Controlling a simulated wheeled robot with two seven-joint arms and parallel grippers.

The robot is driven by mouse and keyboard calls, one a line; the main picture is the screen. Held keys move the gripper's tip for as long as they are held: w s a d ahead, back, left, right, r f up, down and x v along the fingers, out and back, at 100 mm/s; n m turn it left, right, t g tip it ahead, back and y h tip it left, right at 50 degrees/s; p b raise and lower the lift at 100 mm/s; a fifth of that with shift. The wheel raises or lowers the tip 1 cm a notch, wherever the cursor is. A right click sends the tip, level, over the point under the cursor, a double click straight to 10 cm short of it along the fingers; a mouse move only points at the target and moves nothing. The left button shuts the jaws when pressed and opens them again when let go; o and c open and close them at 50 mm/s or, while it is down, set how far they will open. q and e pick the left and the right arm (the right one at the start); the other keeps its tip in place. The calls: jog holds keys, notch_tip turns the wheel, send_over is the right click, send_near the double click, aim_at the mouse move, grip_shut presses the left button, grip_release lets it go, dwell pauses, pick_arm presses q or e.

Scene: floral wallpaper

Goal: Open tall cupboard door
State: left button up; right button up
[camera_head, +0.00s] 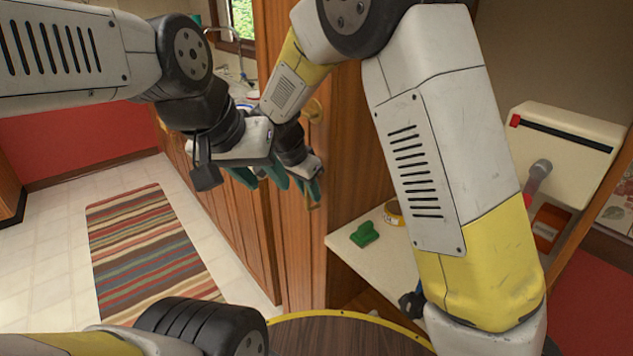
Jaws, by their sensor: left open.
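My arms and grippers hide part of the cupboard front, and I cannot tell whether a door is ajar.
A pale shelf (350,258) right of the cupboard holds a green object (365,234) and a yellow roll (393,213). A cream box (560,150) is on the right. A striped rug (140,250) lies on the open tiled floor at left. A sink tap is behind.

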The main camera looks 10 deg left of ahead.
jog(key=shift+f, duration=0.2)
jog(key=shift+c, duration=0.2)
grip_shut()
jog(key=shift+r, duration=0.1)
dwell(1.1)
